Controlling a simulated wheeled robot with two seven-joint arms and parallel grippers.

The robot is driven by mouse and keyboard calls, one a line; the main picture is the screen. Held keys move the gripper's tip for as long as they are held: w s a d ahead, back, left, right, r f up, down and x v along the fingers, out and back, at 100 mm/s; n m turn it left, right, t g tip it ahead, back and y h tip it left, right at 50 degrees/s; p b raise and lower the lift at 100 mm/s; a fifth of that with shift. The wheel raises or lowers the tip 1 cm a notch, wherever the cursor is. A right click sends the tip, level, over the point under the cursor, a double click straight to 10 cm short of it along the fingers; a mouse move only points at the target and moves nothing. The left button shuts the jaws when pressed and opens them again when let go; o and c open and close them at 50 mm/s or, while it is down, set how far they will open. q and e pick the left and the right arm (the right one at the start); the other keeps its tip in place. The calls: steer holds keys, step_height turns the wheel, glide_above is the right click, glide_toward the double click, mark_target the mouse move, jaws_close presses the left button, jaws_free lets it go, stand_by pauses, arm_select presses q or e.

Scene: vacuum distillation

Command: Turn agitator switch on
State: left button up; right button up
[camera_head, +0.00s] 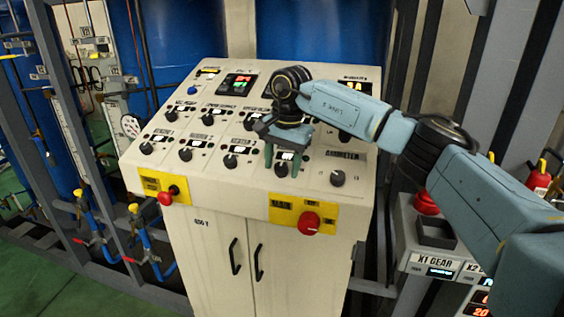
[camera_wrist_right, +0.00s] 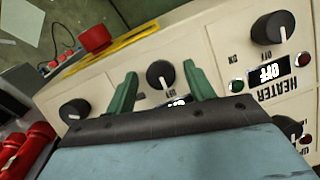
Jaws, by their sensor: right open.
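My right gripper (camera_head: 282,163) is open over the bottom row of knobs on the cream control panel (camera_head: 150,180). Its two green fingers point down on either side of a black knob (camera_head: 281,170), apart from it as far as I can see. In the right wrist view this knob (camera_wrist_right: 160,74) stands between the fingers, with a gap on each side. A small display (camera_wrist_right: 176,102) beside it is partly hidden by the gripper and its name label is covered, so I cannot read whether it is the agitator switch. My left gripper is not in view.
The heater knob (camera_wrist_right: 273,27) is beside it, its display reading OFF. Another black knob (camera_head: 337,178) is on the other side. A red main switch (camera_head: 309,222) and a red button (camera_head: 166,197) are on the panel's front. Blue tanks (camera_head: 325,35) stand behind.

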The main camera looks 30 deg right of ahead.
steer(key=c, duration=1)
steer(key=shift+o, duration=0.2)
steer(key=shift+m, duration=0.4)
steer(key=m+t+b, duration=0.2)
steer(key=m, duration=0.2)
steer(key=shift+s+f, duration=0.1)
steer(key=shift+s, duration=0.05)
steer(key=m+t+b, duration=0.1)
steer(key=m+b, duration=0.1)
steer(key=m, duration=0.1)
steer(key=shift+s+m, duration=0.1)
steer(key=shift+m, duration=0.3)
steer(key=shift+m+t+b, duration=0.6)
steer(key=shift+m+b, duration=0.45)
steer(key=shift+m, duration=0.35)
